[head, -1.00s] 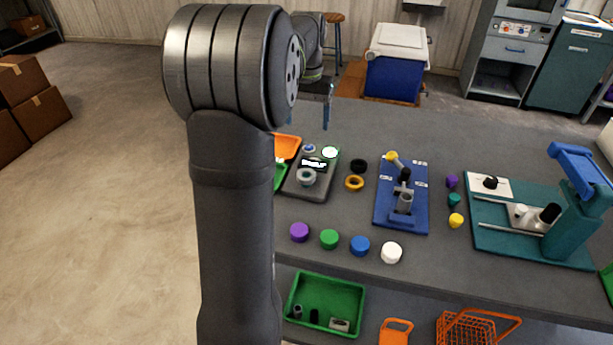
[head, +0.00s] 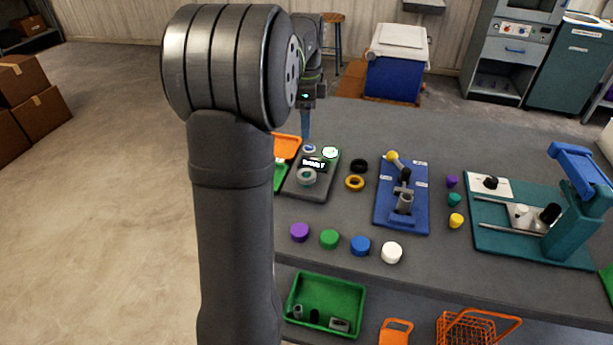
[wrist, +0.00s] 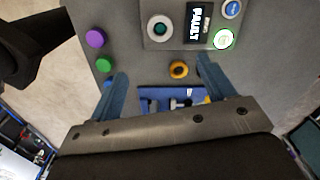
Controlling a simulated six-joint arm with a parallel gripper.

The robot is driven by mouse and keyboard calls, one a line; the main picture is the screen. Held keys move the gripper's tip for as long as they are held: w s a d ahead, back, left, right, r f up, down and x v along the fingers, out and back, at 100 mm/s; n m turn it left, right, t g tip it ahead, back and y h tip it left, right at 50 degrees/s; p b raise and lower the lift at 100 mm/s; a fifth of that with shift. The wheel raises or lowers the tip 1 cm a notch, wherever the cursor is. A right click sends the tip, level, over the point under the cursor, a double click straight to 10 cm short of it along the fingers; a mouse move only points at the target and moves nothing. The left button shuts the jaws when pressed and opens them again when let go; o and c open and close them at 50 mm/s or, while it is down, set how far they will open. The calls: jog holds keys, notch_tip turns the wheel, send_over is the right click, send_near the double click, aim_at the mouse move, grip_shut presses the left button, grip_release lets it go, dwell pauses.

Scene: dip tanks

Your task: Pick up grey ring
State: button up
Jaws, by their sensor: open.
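The grey ring (head: 307,177) lies on the dark grey panel box (head: 316,195), towards its front, below the small display. In the wrist view the grey ring (wrist: 160,28) shows near the top, around a teal centre. My gripper (head: 305,126) hangs above the back left of the table, behind and above the box. In the wrist view my gripper (wrist: 162,82) is open, its two blue fingers wide apart with nothing held between them. The ring lies beyond the fingertips in that view, apart from them.
A yellow ring (head: 354,183) and a black ring (head: 358,165) lie right of the box. Beyond them stand a blue fixture (head: 418,210) and a teal fixture (head: 488,241). Several coloured caps line the front edge. Orange (head: 288,146) and green trays sit left of the box.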

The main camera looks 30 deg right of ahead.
aim_at(307, 175)
notch_tip(307, 175, down, 17)
jog(key=shift+f, duration=0.15)
jog(key=c, duration=1.3)
jog(key=shift+o, duration=0.2)
jog(key=shift+d, duration=0.1)
